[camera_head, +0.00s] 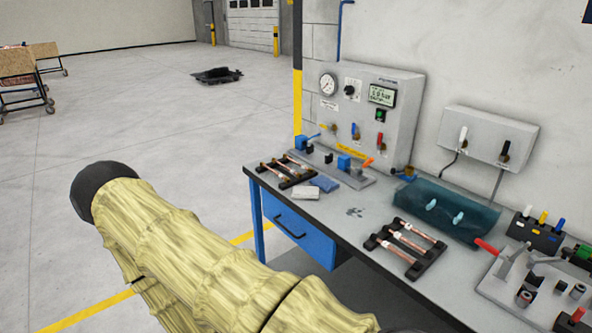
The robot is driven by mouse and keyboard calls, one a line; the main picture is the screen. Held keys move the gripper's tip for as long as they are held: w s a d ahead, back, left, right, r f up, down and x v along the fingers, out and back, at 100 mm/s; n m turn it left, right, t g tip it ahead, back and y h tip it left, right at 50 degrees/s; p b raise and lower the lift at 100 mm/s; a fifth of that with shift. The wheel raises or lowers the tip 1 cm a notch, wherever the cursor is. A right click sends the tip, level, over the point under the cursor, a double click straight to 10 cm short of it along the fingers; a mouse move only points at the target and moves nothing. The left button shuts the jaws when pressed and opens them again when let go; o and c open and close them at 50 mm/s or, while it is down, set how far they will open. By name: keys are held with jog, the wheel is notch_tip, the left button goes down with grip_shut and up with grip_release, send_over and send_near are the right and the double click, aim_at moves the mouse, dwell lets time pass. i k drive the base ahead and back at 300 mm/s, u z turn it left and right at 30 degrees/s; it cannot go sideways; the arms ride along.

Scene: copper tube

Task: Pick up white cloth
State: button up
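A small white cloth (306,193) lies flat, apparently folded, on the grey workbench (345,205) near its front left edge. A blue cloth-like piece (325,184) lies just behind and to the right of it. My arm, in a pale yellow sleeve, fills the lower left of the view, in front of the bench. My gripper is not visible in this view, so its fingers and its distance from the cloth cannot be seen.
A black rack with copper tubes (287,170) stands left of the cloth; a second rack (405,247) is to the right. A gauge panel (371,110) and a fixture with blue blocks (340,165) stand behind. A blue drawer (298,230) is below. Bench between cloth and right rack is mostly clear.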

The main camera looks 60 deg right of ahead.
aim_at(298, 191)
jog(key=z, duration=0.65)
jog(key=i, duration=0.95)
jog(key=z, duration=0.95)
